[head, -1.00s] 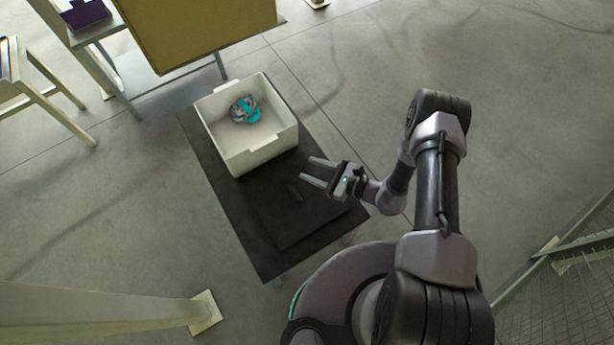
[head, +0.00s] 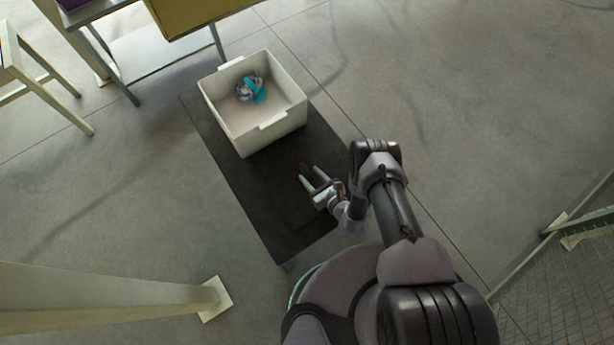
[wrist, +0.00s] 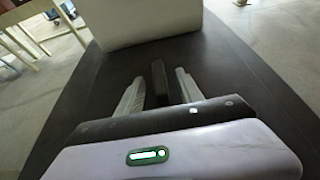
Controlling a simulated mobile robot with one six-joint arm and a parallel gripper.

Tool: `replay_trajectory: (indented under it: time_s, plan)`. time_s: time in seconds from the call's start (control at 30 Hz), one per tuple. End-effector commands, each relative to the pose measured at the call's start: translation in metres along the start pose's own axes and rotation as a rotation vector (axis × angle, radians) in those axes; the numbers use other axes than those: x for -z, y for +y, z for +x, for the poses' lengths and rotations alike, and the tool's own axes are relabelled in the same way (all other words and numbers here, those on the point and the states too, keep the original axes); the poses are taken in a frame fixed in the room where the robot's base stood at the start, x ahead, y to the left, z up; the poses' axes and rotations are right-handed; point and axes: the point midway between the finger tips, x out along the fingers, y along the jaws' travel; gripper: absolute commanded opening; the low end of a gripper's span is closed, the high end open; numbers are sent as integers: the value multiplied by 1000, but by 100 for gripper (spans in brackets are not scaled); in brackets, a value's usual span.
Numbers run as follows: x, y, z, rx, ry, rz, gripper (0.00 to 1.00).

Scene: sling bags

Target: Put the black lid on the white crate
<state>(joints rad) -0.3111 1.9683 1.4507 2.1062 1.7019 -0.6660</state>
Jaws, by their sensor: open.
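The white crate (head: 262,133) stands open on a dark low table, with a teal and grey item (head: 251,88) inside. The black lid (head: 288,205) lies flat on the table in front of the crate, hard to tell from the dark top. Its raised black handle (wrist: 158,82) shows between my fingers in the wrist view. My gripper (head: 309,174) is open over the lid, its fingers (wrist: 159,78) pointing towards the crate, one on each side of the handle. I cannot tell whether the fingers touch it. The crate wall (wrist: 150,22) is just beyond.
The dark table (head: 215,140) has a bare strip on its left side. A grey bench (head: 150,50) and a yellow box (head: 190,12) stand behind. A pale post (head: 110,302) is at lower left, a mesh fence (head: 570,270) at right. The floor is otherwise clear.

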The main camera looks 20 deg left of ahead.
Motion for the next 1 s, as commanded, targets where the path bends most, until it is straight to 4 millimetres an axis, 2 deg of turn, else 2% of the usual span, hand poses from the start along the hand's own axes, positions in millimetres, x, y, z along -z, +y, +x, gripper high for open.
replay_trajectory:
  time_s: [0.03,0.13,0.37,0.47,0.6,1.0]
  plan:
    - [0,2,12,-3,-2,-3,44]
    - [1,2,26,-2,0,-2,44]
    - [-2,0,29,0,1,1,44]
    - [-2,0,29,0,1,1,28]
    - [-2,1,29,0,1,1,0]
    - [-4,1,28,0,1,0,0]
